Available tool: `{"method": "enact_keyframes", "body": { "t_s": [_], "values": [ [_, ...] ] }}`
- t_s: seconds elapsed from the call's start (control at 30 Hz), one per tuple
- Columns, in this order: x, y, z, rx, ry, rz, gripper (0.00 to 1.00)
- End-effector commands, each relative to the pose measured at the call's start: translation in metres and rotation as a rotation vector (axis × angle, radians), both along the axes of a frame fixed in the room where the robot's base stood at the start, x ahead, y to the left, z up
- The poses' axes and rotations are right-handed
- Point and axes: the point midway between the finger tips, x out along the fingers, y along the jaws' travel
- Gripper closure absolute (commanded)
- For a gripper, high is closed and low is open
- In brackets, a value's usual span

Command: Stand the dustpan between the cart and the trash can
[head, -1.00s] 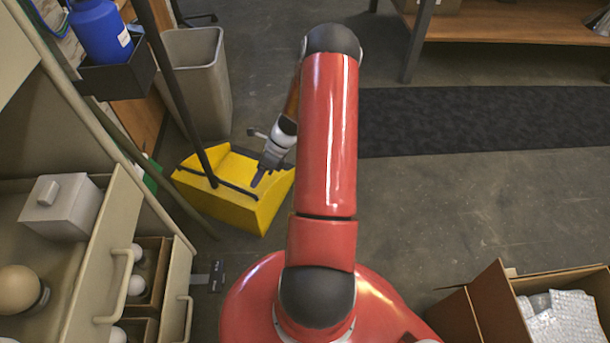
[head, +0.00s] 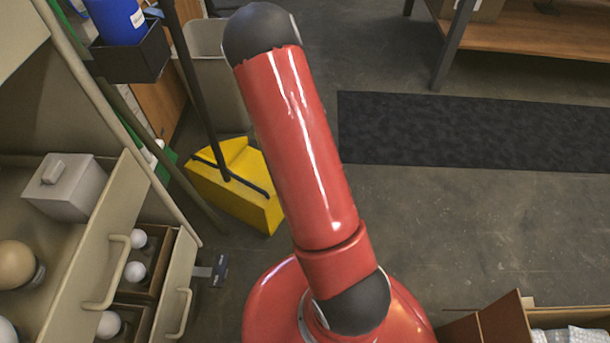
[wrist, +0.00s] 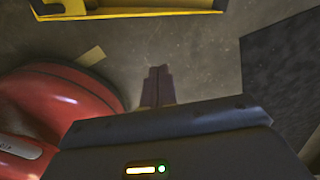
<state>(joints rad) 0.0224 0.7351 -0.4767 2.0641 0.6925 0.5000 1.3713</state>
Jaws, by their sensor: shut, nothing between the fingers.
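The yellow dustpan (head: 240,190) with its long dark handle (head: 190,70) stands on the floor at the left in the head view, beside the cart and in front of the trash can. Its handle rises upright with a slight lean. The grey trash can (head: 222,95) is behind the dustpan, partly hidden by my arm. In the wrist view, my gripper (wrist: 158,72) is shut and empty above bare floor, and the dustpan's yellow edge (wrist: 150,12) shows at the top, apart from the fingers. The head view hides my gripper behind my arm.
A dark mat (head: 480,130) lies on the floor at the right. A wooden shelf (head: 540,40) stands at the back right. A cardboard box (head: 490,325) is at the lower right. Open floor (head: 460,220) lies between the mat and box.

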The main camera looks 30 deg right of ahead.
Motion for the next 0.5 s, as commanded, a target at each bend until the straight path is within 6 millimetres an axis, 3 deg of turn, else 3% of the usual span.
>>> {"method": "enact_keyframes", "body": {
  "t_s": [0.17, 0.5],
  "values": [
    [-0.001, 0.0, -0.027, 0.002, 0.003, -0.003, 1.0],
    [-0.001, -0.001, -0.1, 0.003, 0.004, -0.004, 1.0]
  ]
}}
